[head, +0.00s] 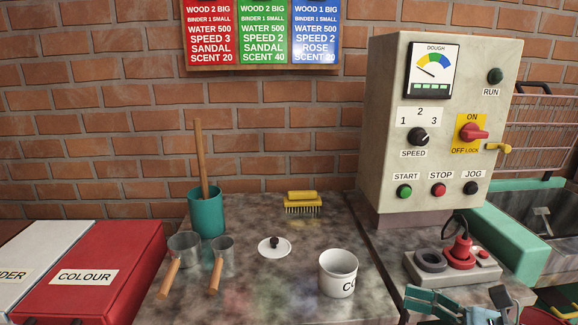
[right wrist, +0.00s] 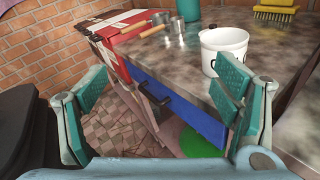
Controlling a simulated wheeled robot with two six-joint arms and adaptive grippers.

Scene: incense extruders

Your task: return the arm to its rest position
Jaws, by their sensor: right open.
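My right gripper (head: 464,306) shows at the bottom edge of the head view, in front of the control panel's base. In the right wrist view, its teal fingers (right wrist: 157,112) stand wide apart with nothing between them. Beyond them are the tiled floor and the blue drawer front (right wrist: 180,105) below the worktop. The right finger overlaps the view of the worktop near the white pot (right wrist: 224,48). Most of my right arm is outside the head view. My left gripper is not in view.
The worktop (head: 260,285) holds a white pot (head: 338,273), a lid (head: 274,248), two metal scoops, a teal container (head: 207,212) and a yellow brush (head: 302,203). The control panel (head: 437,120) stands at right, beside a teal-edged basin (head: 505,235). Red (head: 100,265) and white boxes are at left.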

